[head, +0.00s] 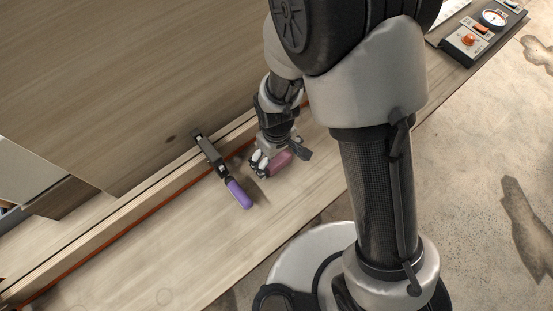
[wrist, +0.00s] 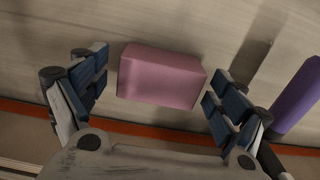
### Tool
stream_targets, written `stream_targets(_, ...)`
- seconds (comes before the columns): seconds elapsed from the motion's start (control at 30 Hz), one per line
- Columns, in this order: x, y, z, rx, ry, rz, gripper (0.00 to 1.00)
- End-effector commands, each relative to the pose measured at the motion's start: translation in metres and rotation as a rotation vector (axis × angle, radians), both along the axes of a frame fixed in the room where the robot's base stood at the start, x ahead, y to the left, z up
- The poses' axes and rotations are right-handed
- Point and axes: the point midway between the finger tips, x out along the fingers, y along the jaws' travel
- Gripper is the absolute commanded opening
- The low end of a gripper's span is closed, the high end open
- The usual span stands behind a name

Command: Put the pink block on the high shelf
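The pink block (head: 281,163) lies on the pale wooden surface, partly hidden by my gripper (head: 274,158) in the head view. In the wrist view, the block (wrist: 160,76) sits between the two blue-padded fingers of my gripper (wrist: 158,84). The fingers are open, with a small gap on each side of the block. I cannot identify the high shelf in these frames.
A large wooden panel (head: 110,80) rises behind. A control box (head: 466,44) stands at upper right.

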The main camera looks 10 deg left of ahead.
Motion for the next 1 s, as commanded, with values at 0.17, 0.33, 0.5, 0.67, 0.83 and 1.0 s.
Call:
stream_targets(0.17, 0.0, 0.0, 0.0003, 0.0, 0.0, 0.0, 0.77)
stream_targets(0.33, 0.0, 0.0, 0.0003, 0.0, 0.0, 0.0, 0.66)
stream_targets(0.5, 0.0, 0.0, 0.0003, 0.0, 0.0, 0.0, 0.55)
stream_targets(0.67, 0.0, 0.0, 0.0003, 0.0, 0.0, 0.0, 0.44)
stream_targets(0.83, 0.0, 0.0, 0.0004, 0.0, 0.0, 0.0, 0.42)
stream_targets(1.0, 0.0001, 0.0002, 0.0031, 0.0, 0.0, 0.0, 0.42)
